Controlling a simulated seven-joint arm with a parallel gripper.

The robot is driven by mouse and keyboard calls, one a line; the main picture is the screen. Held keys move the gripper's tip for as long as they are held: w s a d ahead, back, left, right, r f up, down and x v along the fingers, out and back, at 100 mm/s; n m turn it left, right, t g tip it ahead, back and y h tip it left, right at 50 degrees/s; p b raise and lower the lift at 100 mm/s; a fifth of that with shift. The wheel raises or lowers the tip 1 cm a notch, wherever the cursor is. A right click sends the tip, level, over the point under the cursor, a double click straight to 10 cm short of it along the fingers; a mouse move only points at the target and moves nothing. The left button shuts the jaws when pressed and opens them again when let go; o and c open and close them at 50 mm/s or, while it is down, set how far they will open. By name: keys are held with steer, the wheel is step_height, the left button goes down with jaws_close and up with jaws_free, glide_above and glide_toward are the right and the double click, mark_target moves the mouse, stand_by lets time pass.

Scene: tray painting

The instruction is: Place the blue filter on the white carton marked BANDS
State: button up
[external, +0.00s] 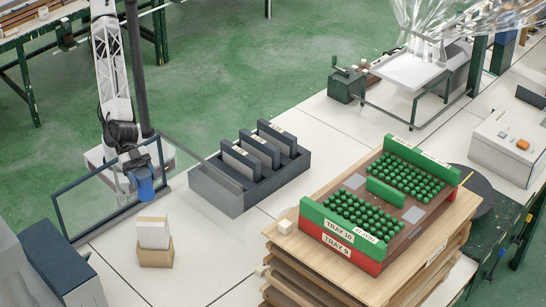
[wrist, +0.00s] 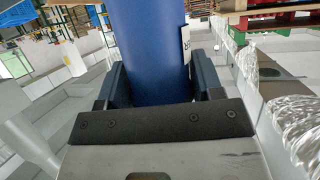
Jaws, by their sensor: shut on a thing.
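The blue filter (external: 146,187) is a blue cylinder, and it also fills the upper middle of the wrist view (wrist: 150,45), with a white label on its side. My gripper (external: 141,169) is shut on it, with a dark blue finger on each side in the wrist view (wrist: 163,88). The filter hangs roughly upright, above the white carton in the external picture; its height over the table is unclear. A white carton (external: 153,234) stands on a brown box (external: 155,258) on the white table. No BANDS marking is readable on it.
A clear panel with a dark frame (external: 62,226) stands close to my gripper. A dark grey rack (external: 220,195) with upright slabs is to the right. A wooden stack (external: 290,270) bears trays of green knobs. White table between them is clear.

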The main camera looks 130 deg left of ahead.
mark_target(150, 200)
steer(key=shift+f, duration=3.1)
steer(key=shift+f, duration=1.85)
steer(key=shift+f, duration=0.15)
steer(key=o, duration=1)
